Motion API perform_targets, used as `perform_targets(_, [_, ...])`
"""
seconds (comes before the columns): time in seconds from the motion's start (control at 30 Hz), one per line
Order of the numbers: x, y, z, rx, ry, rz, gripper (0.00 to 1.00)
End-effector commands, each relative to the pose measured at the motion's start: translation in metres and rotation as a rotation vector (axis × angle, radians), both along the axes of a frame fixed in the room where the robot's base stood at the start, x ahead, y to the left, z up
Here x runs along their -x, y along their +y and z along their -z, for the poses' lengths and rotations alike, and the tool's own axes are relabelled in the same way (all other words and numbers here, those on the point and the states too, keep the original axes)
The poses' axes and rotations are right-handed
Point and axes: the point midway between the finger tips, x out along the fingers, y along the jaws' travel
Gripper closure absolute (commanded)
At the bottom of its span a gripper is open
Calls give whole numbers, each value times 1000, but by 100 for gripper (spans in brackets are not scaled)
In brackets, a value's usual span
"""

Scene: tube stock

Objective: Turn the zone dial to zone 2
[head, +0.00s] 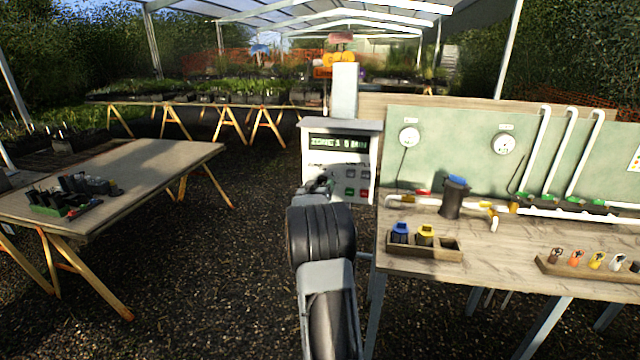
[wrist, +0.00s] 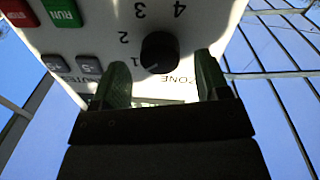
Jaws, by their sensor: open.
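The control box (head: 340,150) stands at the left end of the bench, its green display (head: 338,142) reading what looks like "ZONE 1 0 MIN". In the wrist view, the round black zone dial (wrist: 159,52) sits on the white panel, upside down to me. Numbers 1 to 4 curve around it, and a faint pointer mark appears to face 1. My gripper (wrist: 162,72) is open, with one finger on each side of the dial and a gap to both. I cannot tell how deep the fingertips reach. In the head view my arm hides the dial.
Red and green push buttons (head: 350,190) and grey keys (wrist: 88,64) lie beside the dial on the panel. The bench (head: 480,250) at the right holds pipes, a dark filter and coloured parts. A wooden table (head: 130,170) stands left, with free gravel between.

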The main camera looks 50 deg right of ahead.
Motion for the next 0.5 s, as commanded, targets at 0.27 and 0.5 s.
perform_targets(0.27, [-6,-11,0,0,1,-1,31])
perform_targets(0.5, [-7,-11,0,0,1,-1,31])
